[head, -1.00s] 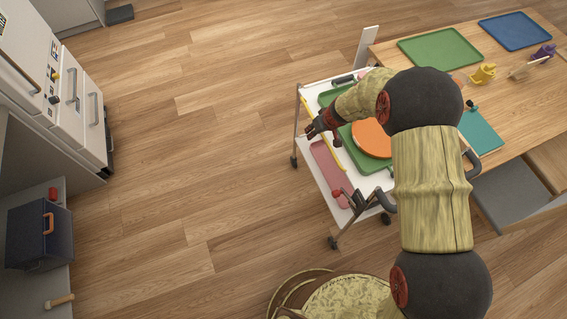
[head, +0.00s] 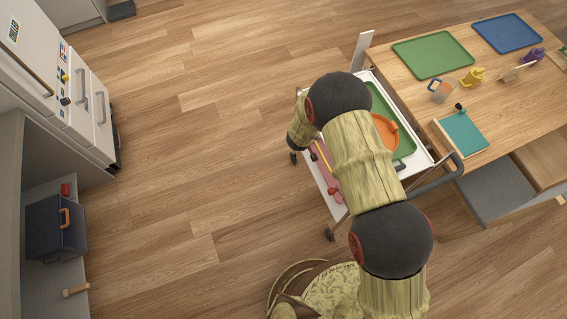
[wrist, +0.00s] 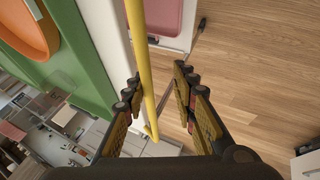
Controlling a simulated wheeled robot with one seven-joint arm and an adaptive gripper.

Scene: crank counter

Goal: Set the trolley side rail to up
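The trolley (head: 425,157) stands against the wooden table, with a white top. Its yellow side rail (head: 322,156) shows in part along the left edge; my arm hides the rest. In the wrist view the rail (wrist: 138,45) runs down from the top edge and ends low in the picture, beside the white trolley edge. My gripper (wrist: 158,78) is open, one finger on each side of the rail in the picture. I cannot tell whether the rail is at fingertip depth or touching. In the head view my gripper is hidden under my arm.
A green tray (head: 408,142) with an orange dish (head: 384,131) is on the trolley top. A pink tray (wrist: 164,16) lies lower.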

